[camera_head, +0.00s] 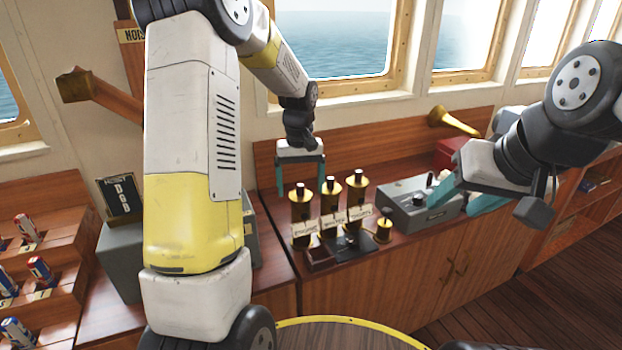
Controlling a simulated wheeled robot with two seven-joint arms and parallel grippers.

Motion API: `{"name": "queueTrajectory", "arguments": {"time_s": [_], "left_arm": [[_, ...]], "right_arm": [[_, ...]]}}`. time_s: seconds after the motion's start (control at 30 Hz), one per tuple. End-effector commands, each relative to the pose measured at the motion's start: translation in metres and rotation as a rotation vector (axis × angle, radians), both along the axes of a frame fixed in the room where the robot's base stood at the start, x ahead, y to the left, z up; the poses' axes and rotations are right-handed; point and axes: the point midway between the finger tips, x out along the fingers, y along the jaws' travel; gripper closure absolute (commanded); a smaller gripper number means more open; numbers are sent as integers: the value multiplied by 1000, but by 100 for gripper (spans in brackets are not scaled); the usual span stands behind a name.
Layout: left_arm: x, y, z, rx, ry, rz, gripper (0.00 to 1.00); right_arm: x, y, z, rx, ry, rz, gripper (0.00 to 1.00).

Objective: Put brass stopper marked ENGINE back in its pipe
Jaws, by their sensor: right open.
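My right gripper (466,198) is open and empty, above the grey box.
A grey control box (420,212) with a lever sits right of the stopper. A brass horn (452,121) and a red box (452,155) are behind it. A dark stand (347,246) lies before the pipes.

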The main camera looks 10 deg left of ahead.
Motion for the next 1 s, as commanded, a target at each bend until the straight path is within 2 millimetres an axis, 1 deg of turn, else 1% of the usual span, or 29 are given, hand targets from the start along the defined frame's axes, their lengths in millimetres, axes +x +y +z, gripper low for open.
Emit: {"name": "queueTrajectory", "arguments": {"time_s": [0.23, 0.33, 0.47, 0.6, 0.7, 0.83, 1.0], "left_arm": [[0, 0, 0, 0, 0, 0, 15], [1, 0, 6, 0, -2, 0, 15], [1, 0, 26, 0, -5, -1, 15], [1, 0, 51, -1, -4, 0, 15], [1, 0, 65, 0, -3, 0, 15], [0, 0, 76, 0, -1, 1, 15], [0, 0, 78, 0, 0, 0, 15]], "right_arm": [[0, 0, 0, 0, 0, 0, 48], [0, 0, 0, 0, 0, 0, 48], [0, 0, 0, 0, 0, 0, 48], [0, 0, 0, 0, 0, 0, 48], [0, 0, 0, 0, 0, 0, 48], [0, 0, 0, 0, 0, 0, 48], [0, 0, 0, 0, 0, 0, 48]]}}
